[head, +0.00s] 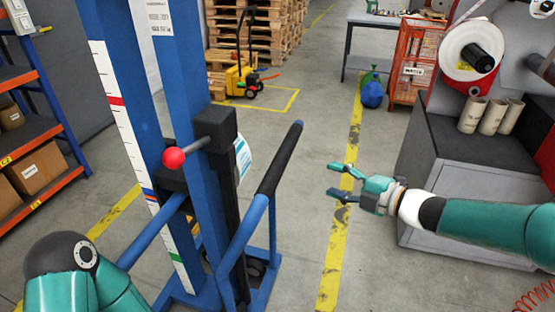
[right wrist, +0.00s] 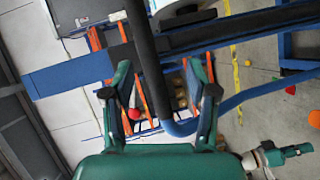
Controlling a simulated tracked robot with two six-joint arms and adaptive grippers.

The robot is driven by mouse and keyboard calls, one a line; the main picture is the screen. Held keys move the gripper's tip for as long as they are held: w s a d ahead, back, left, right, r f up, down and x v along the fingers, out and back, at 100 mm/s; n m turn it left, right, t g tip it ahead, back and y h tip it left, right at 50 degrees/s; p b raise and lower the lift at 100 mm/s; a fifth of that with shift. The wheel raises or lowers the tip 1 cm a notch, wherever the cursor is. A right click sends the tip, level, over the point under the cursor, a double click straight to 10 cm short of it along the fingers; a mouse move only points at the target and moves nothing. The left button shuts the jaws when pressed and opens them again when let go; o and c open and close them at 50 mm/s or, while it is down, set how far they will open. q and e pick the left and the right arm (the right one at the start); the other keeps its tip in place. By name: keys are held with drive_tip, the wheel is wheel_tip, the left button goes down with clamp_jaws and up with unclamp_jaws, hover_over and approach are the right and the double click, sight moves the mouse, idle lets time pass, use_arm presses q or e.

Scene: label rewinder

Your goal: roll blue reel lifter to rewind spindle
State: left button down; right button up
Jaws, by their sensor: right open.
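The blue reel lifter (head: 205,90) stands upright at left centre in the head view, with a red ball knob (head: 173,158). Its black handle grip (head: 280,158) slants towards my right gripper (head: 340,182). That gripper is open and empty, apart from the grip and to its right. In the right wrist view my open fingers (right wrist: 160,95) face the black grip (right wrist: 145,50), and the lifter's blue frame crosses behind them. A white roll on a black core (head: 482,57) is mounted at upper right; I cannot tell which spindle is the rewind one.
A grey cabinet (head: 465,190) with cardboard cores (head: 490,116) stands at right. An orange shelf (head: 40,95) is at left. The floor beyond the handle, along the yellow line (head: 335,250), is clear.

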sight(289, 156)
drive_tip(key=w+a+n, duration=0.1)
drive_tip(key=w+a, duration=0.2)
drive_tip(key=a, duration=0.1)
drive_tip(key=w+a+n+p, duration=0.1)
drive_tip(key=w+a, duration=0.3)
drive_tip(key=w+a+n+p, duration=0.1)
drive_tip(key=w+a, duration=0.2)
drive_tip(key=a, duration=0.1)
drive_tip(key=shift+w+a+g+y, duration=0.2)
drive_tip(key=shift+g+y, duration=0.1)
clamp_jaws()
